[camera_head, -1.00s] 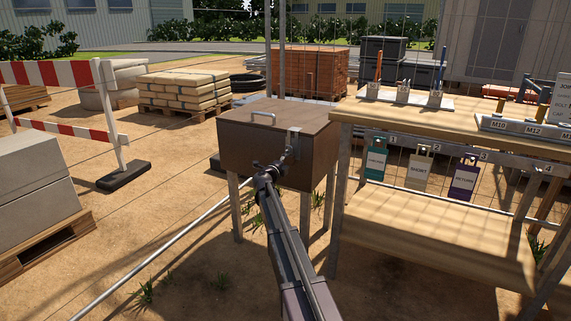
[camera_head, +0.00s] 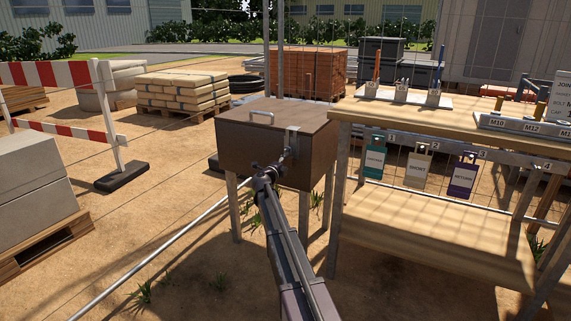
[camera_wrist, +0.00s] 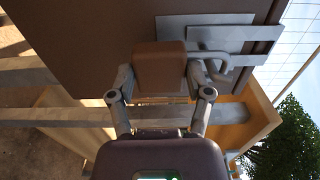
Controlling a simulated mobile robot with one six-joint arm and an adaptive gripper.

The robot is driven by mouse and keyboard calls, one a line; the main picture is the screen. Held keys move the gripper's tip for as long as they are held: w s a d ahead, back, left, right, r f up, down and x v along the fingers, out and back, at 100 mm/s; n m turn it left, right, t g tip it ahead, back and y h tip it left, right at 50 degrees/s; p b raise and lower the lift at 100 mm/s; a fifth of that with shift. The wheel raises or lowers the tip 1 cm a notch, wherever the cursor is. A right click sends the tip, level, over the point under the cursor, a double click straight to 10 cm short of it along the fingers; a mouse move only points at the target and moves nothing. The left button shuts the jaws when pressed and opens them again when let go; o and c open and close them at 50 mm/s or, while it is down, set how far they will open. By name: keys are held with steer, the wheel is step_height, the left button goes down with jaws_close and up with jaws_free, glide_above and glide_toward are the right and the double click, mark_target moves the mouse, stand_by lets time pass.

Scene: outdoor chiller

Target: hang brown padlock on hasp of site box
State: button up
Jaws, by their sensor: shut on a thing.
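The site box (camera_head: 250,149) is a brown box with a lid handle, standing on metal legs. Its grey metal hasp (camera_head: 292,140) is on the front face near the right corner. My gripper (camera_head: 283,158) is in front of that face, just below the hasp. In the wrist view my gripper (camera_wrist: 163,84) is shut on the brown padlock (camera_wrist: 160,66), with a finger on each side of its body. The grey shackle (camera_wrist: 196,76) is close beside the hasp plates (camera_wrist: 205,24). I cannot tell whether it passes through the hasp.
A wooden workbench (camera_head: 440,118) with hanging tags (camera_head: 418,170) stands close to the right of the box. A red and white barrier (camera_head: 107,120) and a pallet (camera_head: 45,240) are at the left. Sandy ground lies open between them and the box.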

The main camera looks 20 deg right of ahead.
steer(key=o, duration=1.3)
steer(key=shift+o, duration=0.2)
steer(key=shift+f, duration=0.25)
steer(key=shift+f+b, duration=0.45)
steer(key=shift+b, duration=0.25)
steer(key=f+b+v, duration=0.1)
steer(key=v, duration=0.6)
steer(key=shift+s+a, duration=0.1)
stand_by(0.5)
